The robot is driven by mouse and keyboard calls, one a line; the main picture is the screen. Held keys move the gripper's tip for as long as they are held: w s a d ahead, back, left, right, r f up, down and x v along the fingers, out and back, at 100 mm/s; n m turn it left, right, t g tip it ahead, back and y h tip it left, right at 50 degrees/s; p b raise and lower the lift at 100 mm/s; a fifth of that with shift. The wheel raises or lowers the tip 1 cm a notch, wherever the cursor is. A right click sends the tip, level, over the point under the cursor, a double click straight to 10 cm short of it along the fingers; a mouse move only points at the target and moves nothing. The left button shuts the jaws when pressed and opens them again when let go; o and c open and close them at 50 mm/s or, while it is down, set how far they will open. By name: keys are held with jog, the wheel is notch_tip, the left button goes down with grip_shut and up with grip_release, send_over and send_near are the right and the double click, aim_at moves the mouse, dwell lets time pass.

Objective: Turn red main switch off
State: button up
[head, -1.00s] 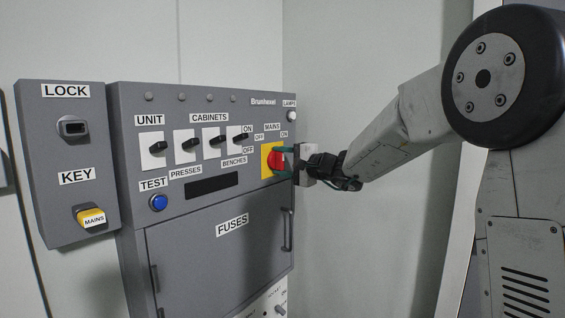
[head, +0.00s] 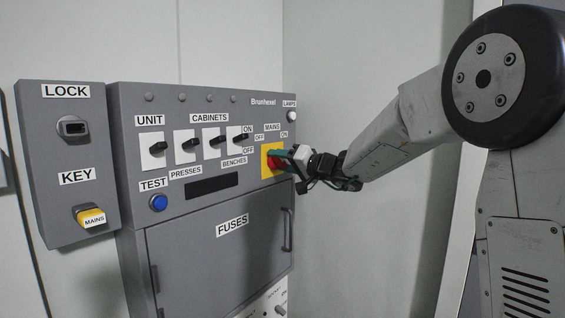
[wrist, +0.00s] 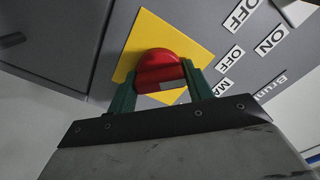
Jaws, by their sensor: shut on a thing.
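The red main switch (head: 273,162) sits on a yellow plate (head: 267,148) at the right of the grey panel, under the MAINS label, with OFF to its left and ON to its right. In the wrist view the red knob (wrist: 162,72) stands on the yellow plate (wrist: 140,40) with a small white mark on its near edge. My gripper (head: 281,159) has its green fingers on either side of the knob, shut on it. It also shows in the wrist view (wrist: 160,84). My gripper partly hides the knob in the head view.
Several black rotary switches (head: 187,144) on white plates are left of the main switch. A blue test button (head: 158,202) and the fuses door (head: 215,262) with its handle (head: 287,229) are below. A side box (head: 67,155) holds a yellow key (head: 91,217).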

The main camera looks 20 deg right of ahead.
jog(key=shift+f+n, duration=0.15)
jog(key=shift+n, duration=0.15)
jog(key=o, duration=1)
jog(key=v, duration=0.7)
jog(key=shift+s+d, duration=0.25)
